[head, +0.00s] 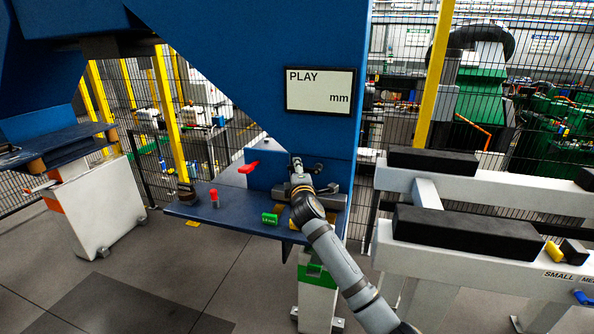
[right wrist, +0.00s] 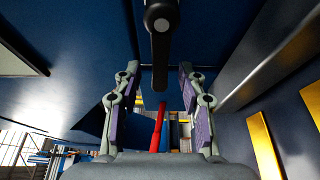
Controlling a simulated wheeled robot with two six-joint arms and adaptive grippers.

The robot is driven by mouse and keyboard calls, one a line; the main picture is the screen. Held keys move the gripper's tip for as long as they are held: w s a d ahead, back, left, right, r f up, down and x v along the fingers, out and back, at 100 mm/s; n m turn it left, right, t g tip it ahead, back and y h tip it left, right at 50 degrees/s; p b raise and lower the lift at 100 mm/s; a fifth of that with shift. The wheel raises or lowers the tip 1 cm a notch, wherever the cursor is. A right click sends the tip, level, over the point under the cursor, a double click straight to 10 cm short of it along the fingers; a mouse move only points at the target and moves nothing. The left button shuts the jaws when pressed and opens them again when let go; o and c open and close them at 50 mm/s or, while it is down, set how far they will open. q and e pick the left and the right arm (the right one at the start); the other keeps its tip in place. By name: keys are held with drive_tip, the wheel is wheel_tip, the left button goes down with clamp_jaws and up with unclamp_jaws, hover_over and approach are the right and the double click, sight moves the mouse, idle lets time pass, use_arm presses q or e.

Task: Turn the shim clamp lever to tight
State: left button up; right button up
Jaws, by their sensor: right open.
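My right gripper (right wrist: 160,95) is open in the right wrist view, its two padded fingers standing apart. A dark lever with a round hub (right wrist: 160,45) hangs down from the top of that view, in line with the gap; I cannot tell whether it lies between the fingers. A red bar (right wrist: 157,132) shows lower down between them. In the head view my right gripper (head: 296,163) is small, near the blue upright plate. A red lever (head: 248,168) sticks out left of it. No label tells which lever is the shim clamp's. My left gripper is not in view.
A blue shelf (head: 240,222) carries a red-topped peg (head: 214,196) and a green block (head: 270,218). The PLAY display (head: 320,90) is on the blue frame above. A white stand with black pads (head: 455,265) is at the right. Floor at the lower left is clear.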

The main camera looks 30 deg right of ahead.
drive_tip(key=shift+c, duration=1.2)
clamp_jaws()
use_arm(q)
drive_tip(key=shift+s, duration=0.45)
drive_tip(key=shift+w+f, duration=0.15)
